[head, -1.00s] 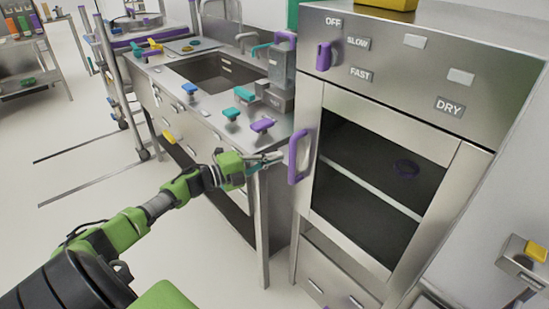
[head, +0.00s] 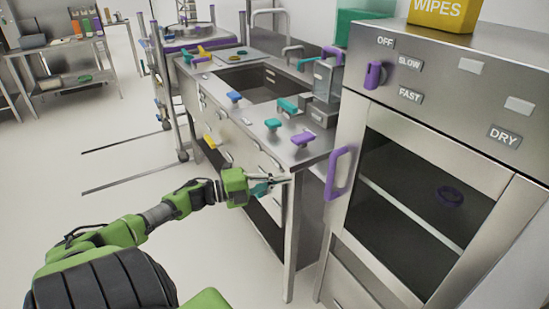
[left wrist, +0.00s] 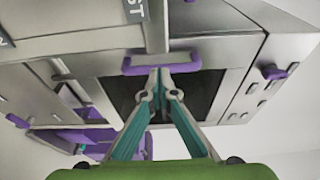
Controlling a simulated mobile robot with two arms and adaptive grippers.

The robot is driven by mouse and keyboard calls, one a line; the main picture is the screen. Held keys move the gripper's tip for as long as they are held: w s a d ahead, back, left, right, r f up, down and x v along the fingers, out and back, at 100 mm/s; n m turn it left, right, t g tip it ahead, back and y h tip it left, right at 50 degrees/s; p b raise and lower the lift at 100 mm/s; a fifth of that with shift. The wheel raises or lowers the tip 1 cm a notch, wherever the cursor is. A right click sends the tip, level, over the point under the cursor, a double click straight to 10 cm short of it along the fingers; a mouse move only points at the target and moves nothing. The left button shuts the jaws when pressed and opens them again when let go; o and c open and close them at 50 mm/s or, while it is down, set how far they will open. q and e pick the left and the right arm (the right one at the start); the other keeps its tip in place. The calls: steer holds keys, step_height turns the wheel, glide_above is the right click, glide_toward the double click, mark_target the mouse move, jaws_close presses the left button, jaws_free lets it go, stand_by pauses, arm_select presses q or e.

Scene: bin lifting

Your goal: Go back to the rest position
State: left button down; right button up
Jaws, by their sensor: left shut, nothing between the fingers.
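My left gripper (head: 276,184) reaches in from the left in the head view, in front of the corner of the steel sink counter. It is shut and empty, with its teal fingers together; they also show in the left wrist view (left wrist: 160,75). The steel dryer cabinet (head: 350,225) stands to its right with its glass door closed. Its purple door handle (head: 340,172) is right of the fingertips, with a gap between them in the head view. In the left wrist view a purple handle (left wrist: 162,63) shows just beyond the fingertips. My right gripper is not in view.
The sink counter (head: 308,158) holds several purple, teal and blue items. A yellow wipes box (head: 440,12) sits on the dryer cabinet. A purple ring (head: 450,197) shows behind the glass. A steel rack and table stand at the back left. The floor at left is clear.

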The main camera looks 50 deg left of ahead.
arm_select(q)
steer(key=shift+v, duration=1.25)
steer(key=s+a+f+n+y, duration=0.2)
steer(key=f+n, duration=0.1)
steer(key=f, duration=0.4)
steer(key=s+a+f+n+g+y, duration=0.1)
steer(key=f+n+y, duration=0.2)
steer(key=f, duration=0.3)
steer(key=s+a+f+n+y, duration=0.2)
steer(key=f+n, duration=0.1)
steer(key=f, duration=0.4)
steer(key=s+d+f+n+g+y+p, duration=0.1)
steer(key=s+d+f+n+g, duration=0.2)
steer(key=f, duration=0.5)
steer(key=s+f+n+g+y, duration=0.1)
steer(key=s+f+n, duration=0.2)
steer(key=s+f, duration=0.4)
steer(key=s+d+f+n+g, duration=0.4)
steer(key=s+d+f+g, duration=0.2)
steer(key=s+d+f, duration=0.95)
steer(key=s+d+f+n+g+h, duration=0.1)
steer(key=s+d+f+g, duration=0.3)
steer(key=s+d+f, duration=0.3)
steer(key=s+d, duration=0.5)
steer(key=shift+s+d+f+n+p, duration=0.2)
steer(key=shift+d+n+p, duration=0.1)
steer(key=shift+n+p, duration=0.1)
